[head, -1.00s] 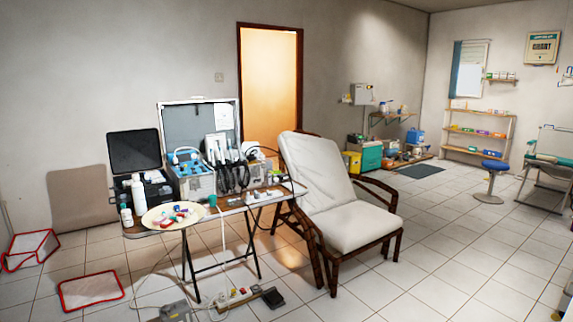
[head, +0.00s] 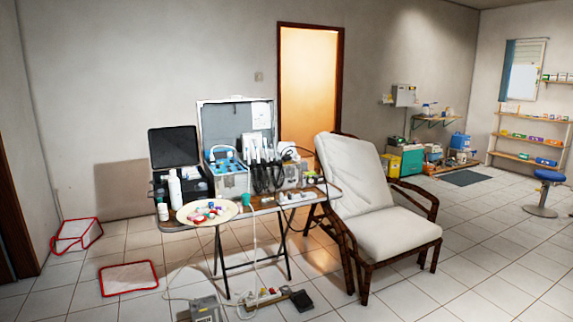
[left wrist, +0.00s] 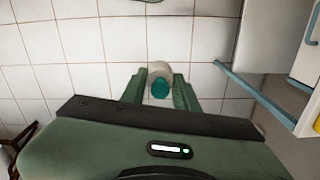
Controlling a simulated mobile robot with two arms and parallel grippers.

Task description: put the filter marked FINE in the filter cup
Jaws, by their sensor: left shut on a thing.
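My left gripper (left wrist: 160,92) is in the left wrist view only, shut on a small round piece (left wrist: 160,73) with a whitish body and a teal end. No FINE mark can be read on it, so I cannot tell from the picture which filter it is. Neither gripper shows in the head view. A small green cup (head: 246,199) stands on the folding table beside a cream plate (head: 184,217) of small coloured items. I cannot tell whether this is the filter cup.
The folding table (head: 262,209) carries open cases and bottles. A white-cushioned chair (head: 395,233) stands right of it. A power strip and cables (head: 265,296) lie on the floor before it. In the left wrist view, white furniture with a teal edge (left wrist: 255,92) is at the right, above tiled floor.

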